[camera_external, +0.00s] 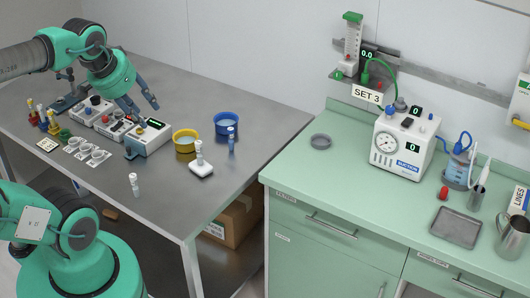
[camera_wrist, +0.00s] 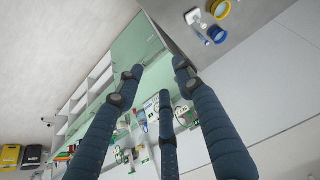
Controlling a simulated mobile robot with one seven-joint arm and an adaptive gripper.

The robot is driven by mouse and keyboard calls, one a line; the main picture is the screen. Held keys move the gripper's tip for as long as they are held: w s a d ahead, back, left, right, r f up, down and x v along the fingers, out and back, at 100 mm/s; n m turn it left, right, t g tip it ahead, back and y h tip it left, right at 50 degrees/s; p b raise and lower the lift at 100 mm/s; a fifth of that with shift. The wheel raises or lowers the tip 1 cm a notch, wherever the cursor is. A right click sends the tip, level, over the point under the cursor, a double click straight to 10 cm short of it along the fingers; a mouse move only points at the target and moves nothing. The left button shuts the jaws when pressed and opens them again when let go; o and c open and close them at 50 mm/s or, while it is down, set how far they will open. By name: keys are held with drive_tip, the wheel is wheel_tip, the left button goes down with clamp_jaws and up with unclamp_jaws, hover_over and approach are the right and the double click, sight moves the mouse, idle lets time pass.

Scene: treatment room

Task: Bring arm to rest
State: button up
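My gripper (camera_external: 146,107) is raised over the metal table (camera_external: 225,112), above the row of small devices near its back. Its dark fingers are spread apart with nothing between them. In the wrist view, three long fingers (camera_wrist: 158,76) reach into the picture, apart and empty. My arm comes in from the left and bends down at the green wrist joint. The wrist view looks across the room toward the green counter (camera_wrist: 140,45), with no object close to the fingers.
Several small vials stand at the left. A suction unit (camera_external: 403,142) and a metal tray (camera_external: 457,228) are on the green counter. The table's front right is clear.

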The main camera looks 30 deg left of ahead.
wheel_tip(320, 180, down, 5)
drive_tip(key=b, duration=0.5)
